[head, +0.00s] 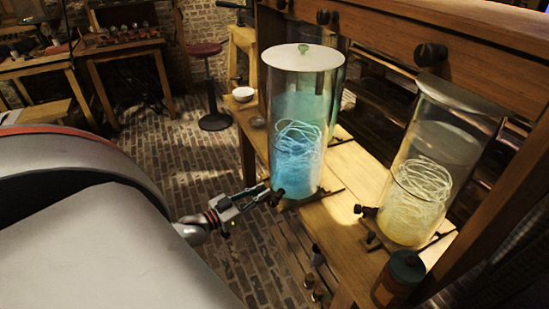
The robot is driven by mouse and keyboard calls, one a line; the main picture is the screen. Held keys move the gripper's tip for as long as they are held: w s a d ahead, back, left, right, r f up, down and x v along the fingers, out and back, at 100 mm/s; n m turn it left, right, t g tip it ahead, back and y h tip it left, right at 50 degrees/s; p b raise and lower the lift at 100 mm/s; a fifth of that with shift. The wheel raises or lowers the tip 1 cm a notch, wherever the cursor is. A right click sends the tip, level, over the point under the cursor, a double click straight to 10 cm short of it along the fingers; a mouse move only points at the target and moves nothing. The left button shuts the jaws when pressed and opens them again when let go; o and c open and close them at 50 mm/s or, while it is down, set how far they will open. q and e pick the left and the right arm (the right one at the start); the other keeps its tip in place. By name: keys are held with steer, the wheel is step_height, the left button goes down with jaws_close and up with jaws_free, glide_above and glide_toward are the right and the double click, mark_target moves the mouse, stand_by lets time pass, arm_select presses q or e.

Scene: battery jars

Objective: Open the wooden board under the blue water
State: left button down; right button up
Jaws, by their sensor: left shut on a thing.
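A tall glass jar (303,120) with a pale lid holds blue water (298,165) and a pale tangled coil. It stands upright on the wooden bench (338,212), and a thin dark edge shows at its base. A small dark knob (278,198) sticks out at the front left of that base. My left gripper (262,194) reaches in from the left with its fingertips at this knob, shut on it. I cannot clearly make out a separate board under the jar. My right gripper is not in view.
A second jar (425,170) with yellowish liquid and a similar knob (366,211) stands to the right. A white bowl (243,94) sits at the back left. A wooden beam (440,40) runs above the jars. Brick floor lies left.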

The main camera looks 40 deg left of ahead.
arm_select(q)
steer(key=shift+s+a+f+p, duration=0.1)
steer(key=shift+s+a+p, duration=0.15)
steer(key=shift+s, duration=0.5)
steer(key=shift+s+a+p, duration=0.1)
steer(key=shift+s+a, duration=0.2)
steer(key=shift+s, duration=0.45)
steer(key=c, duration=2)
jaws_free()
steer(key=s, duration=0.4)
steer(key=s+a, duration=0.1)
steer(key=s, duration=0.7)
steer(key=shift+a, duration=0.3)
steer(key=d+f+g, duration=0.2)
steer(key=d+f, duration=0.1)
steer(key=d, duration=0.8)
steer(key=d+f+m+g, duration=0.1)
steer(key=d+f+g, duration=0.1)
steer(key=d, duration=0.9)
steer(key=s+d+f+m+g, duration=0.1)
steer(key=d+f+g, duration=0.2)
steer(key=d, duration=0.8)
steer(key=shift+s+d+f, duration=0.1)
steer(key=shift+d+f, duration=0.05)
steer(key=shift+f, duration=0.75)
